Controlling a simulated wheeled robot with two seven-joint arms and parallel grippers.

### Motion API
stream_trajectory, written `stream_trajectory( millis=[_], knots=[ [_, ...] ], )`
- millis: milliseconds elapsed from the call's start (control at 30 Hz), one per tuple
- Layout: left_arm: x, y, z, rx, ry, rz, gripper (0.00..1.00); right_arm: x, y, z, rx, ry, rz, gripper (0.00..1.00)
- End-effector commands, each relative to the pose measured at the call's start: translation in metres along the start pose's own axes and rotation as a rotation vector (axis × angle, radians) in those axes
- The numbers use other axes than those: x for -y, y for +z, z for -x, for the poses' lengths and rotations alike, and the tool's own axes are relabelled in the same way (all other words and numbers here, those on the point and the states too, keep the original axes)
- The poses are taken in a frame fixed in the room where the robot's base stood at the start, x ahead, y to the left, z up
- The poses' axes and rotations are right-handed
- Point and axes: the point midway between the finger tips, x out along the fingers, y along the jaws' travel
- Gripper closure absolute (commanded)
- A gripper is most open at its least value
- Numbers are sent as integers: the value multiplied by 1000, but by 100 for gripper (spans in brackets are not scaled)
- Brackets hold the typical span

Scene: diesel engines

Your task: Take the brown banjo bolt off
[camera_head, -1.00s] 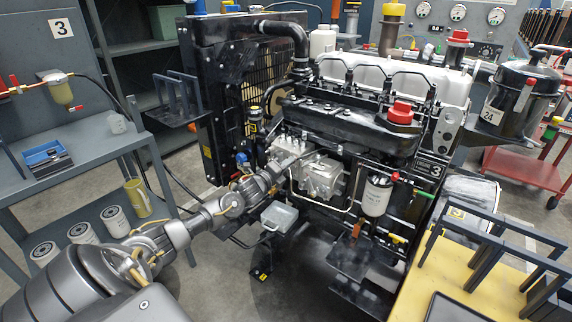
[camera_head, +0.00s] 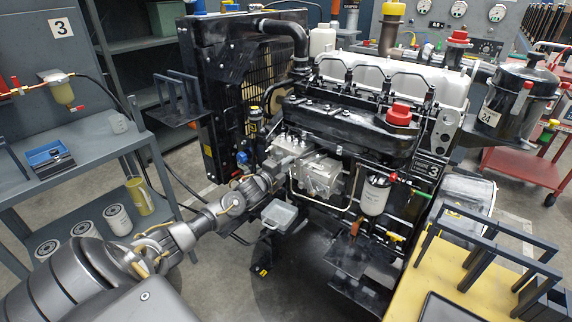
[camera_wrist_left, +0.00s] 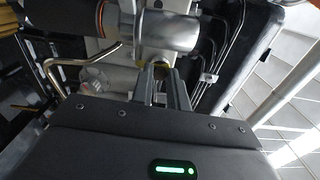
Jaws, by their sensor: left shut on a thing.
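My left gripper (camera_head: 284,163) reaches in from the lower left to the side of the engine (camera_head: 345,125), beside the silver pump housing (camera_head: 318,172). In the head view its fingertips and the bolt are too small and covered to make out. In the left wrist view the two dark fingers of my left gripper (camera_wrist_left: 161,76) are close together. They are shut on a small brownish-yellow piece, the brown banjo bolt (camera_wrist_left: 161,67), mostly hidden between them. It sits right below a silver cylinder (camera_wrist_left: 168,31). I cannot tell whether it is still seated. My right gripper is not in view.
A bent metal pipe (camera_wrist_left: 57,68) and several thin lines run close to the fingers. A small grey tray (camera_head: 279,215) is below the wrist. A grey shelf cart (camera_head: 100,150) with filters stands left. A yellow-topped table (camera_head: 405,290) is at the lower right.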

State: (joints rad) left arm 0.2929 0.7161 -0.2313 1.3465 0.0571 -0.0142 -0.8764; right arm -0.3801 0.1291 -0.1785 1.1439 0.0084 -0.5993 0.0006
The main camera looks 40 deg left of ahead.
Motion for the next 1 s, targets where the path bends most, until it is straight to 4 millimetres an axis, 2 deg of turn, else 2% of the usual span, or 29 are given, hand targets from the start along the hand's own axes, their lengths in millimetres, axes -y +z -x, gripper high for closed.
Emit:
stream_trajectory(
  millis=[267, 1000],
  knots=[
    [1, 1, 7, 1, 1, -2, 100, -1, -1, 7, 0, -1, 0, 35],
    [2, 0, 54, 0, 2, -2, 100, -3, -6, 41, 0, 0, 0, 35]
  ],
)
